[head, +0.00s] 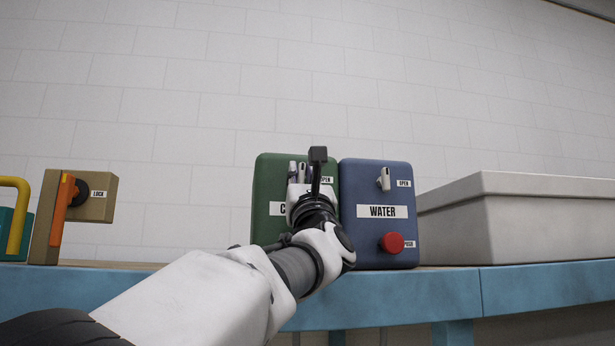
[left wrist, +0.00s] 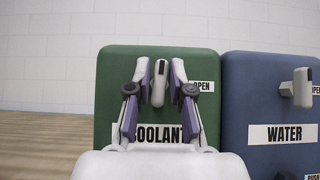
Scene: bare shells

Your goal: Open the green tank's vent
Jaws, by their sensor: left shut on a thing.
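The green tank (head: 265,190) stands on the blue-edged bench; its COOLANT label (left wrist: 158,133) is partly covered by my gripper. Its vent lever (left wrist: 159,82) is pale, roughly upright, with a dark mark near the top. An OPEN label (left wrist: 205,86) sits to its right. My left gripper (left wrist: 160,77) is shut on the vent lever, one finger on each side. In the head view my left gripper (head: 303,174) and wrist cover much of the tank's front. My right gripper is in neither view.
A blue WATER tank (head: 350,240) stands close on the right, with its own lever (head: 384,179) and a red button (head: 392,243). A grey bin (head: 520,225) is further right. A tan LOCK box (head: 95,205) with an orange handle (head: 61,210) stands left, across open bench.

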